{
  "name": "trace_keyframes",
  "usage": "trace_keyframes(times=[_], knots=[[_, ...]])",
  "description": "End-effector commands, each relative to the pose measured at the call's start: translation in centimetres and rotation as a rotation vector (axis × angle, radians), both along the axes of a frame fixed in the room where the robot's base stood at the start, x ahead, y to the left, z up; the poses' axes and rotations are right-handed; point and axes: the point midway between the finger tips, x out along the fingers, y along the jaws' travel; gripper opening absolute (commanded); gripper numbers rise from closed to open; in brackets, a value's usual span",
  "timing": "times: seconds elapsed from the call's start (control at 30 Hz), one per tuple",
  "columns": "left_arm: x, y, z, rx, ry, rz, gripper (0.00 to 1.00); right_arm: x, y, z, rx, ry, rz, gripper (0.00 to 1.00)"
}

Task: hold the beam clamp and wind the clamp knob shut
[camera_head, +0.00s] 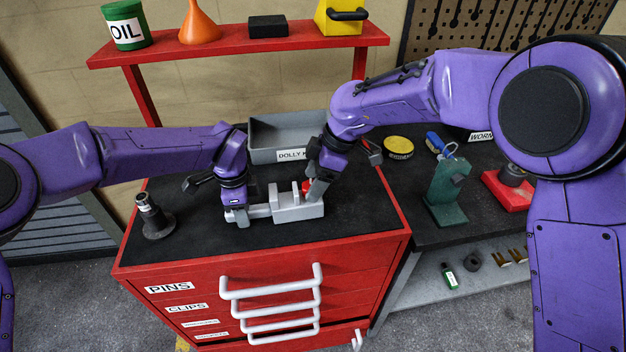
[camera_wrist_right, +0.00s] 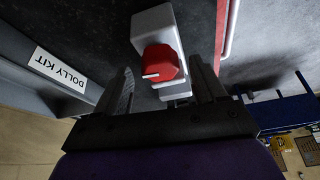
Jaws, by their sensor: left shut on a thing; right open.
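The beam clamp (camera_head: 297,211) is a light grey block with a bar, lying on the black top of the red tool chest. My left gripper (camera_head: 238,216) is shut on the bar at the clamp's left end.
A grey bin labelled dolly kit (camera_head: 262,135) stands behind the clamp. A dark stand (camera_head: 156,220) is at the chest's left. A green bench tool (camera_head: 446,193) and a yellow tin (camera_head: 398,147) are on the bench to the right. The chest top's front is clear.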

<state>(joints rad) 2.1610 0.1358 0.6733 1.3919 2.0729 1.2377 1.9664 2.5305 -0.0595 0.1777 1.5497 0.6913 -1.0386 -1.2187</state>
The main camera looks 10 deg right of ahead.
Motion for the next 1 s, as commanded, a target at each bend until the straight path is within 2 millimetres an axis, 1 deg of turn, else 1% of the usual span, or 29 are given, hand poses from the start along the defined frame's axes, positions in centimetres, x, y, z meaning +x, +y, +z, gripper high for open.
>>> trace_keyframes(times=[0.3, 0.43, 0.5, 0.6, 1.0], knots=[[0.1, -0.1, 0.2, -0.003, -0.003, 0.001, 0.0, -0.3, -2.9, 7.2, 0.003, -0.006, -0.001, 0.7], [0.1, -0.1, 0.2, -0.003, -0.003, 0.001, 0.0, -0.4, -3.8, 9.3, 0.003, -0.003, -0.001, 0.7], [0.1, 0.0, 0.2, -0.003, -0.003, 0.001, 0.0, -0.5, -4.1, 10.0, 0.003, -0.003, 0.0, 0.7], [0.1, 0.0, 0.2, -0.003, -0.003, 0.001, 0.0, -0.5, -4.3, 10.5, 0.002, -0.002, -0.002, 0.7], [0.1, 0.0, 0.2, -0.003, -0.003, 0.001, 0.0, -0.6, -4.3, 10.4, 0.006, 0.004, 0.003, 0.7]])
